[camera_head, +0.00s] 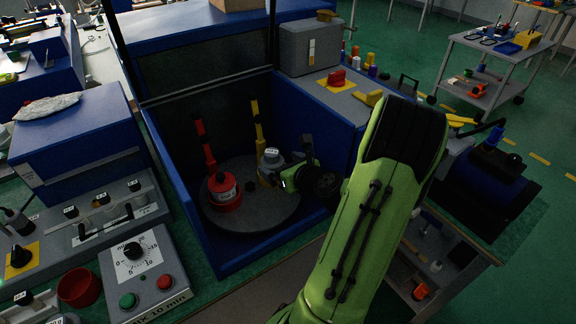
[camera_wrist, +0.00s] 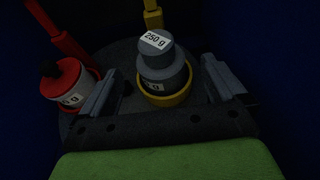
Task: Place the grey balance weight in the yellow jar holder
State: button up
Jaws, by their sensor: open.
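The grey balance weight (camera_wrist: 165,68), labelled 250 g, stands in the ring of the yellow jar holder (camera_wrist: 172,99). It looks upright, with its lower part inside the ring. In the head view the weight (camera_head: 271,158) shows beside my gripper (camera_head: 284,172), and the yellow holder's upright post (camera_head: 257,122) rises behind it. In the wrist view my gripper (camera_wrist: 160,66) is open, one finger on each side of the weight, with a visible gap on both sides. The weight's base is hidden by the ring.
A red holder with a red-lidded jar (camera_head: 223,188) stands left of the weight on the round grey plate (camera_head: 250,222). Blue walls (camera_head: 190,232) enclose the plate. A control box with a dial (camera_head: 140,262) is at front left.

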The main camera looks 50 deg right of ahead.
jog(key=v, duration=0.4)
jog(key=shift+s+a+r, duration=0.1)
jog(key=shift+s+r, duration=0.1)
jog(key=shift+s, duration=0.15)
